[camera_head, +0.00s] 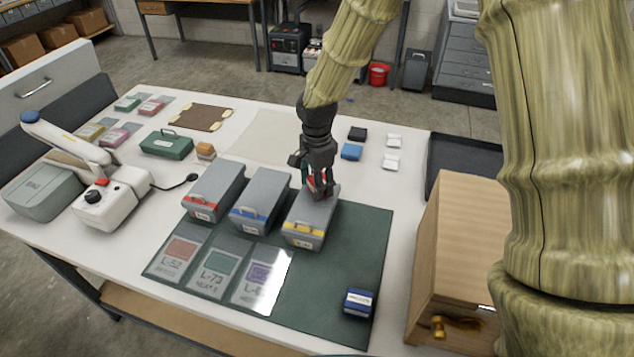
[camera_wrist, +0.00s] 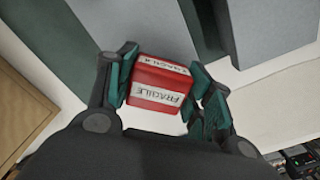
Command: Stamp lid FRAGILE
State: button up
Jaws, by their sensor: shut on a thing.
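My gripper (camera_head: 318,188) is shut on a red stamp with a white FRAGILE label; the stamp (camera_wrist: 155,92) sits between the two fingers in the wrist view. In the head view the gripper is over the far part of the grey box with the yellow band (camera_head: 311,218), and the stamp is mostly hidden by the fingers. I cannot tell whether the stamp touches the lid. Two more grey boxes stand to the left, one with a blue band (camera_head: 261,200) and one with a red band (camera_head: 213,191).
A blue stamp (camera_head: 359,303) stands on the green mat (camera_head: 335,290) at the front right. Cards L-52 (camera_head: 178,255), L-73 and a glare-covered one lie before the boxes. A wooden cabinet (camera_head: 455,240) stands right; a white device (camera_head: 110,200) stands left.

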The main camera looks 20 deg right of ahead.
jog(key=shift+r+p, duration=2.05)
jog(key=shift+r, duration=1)
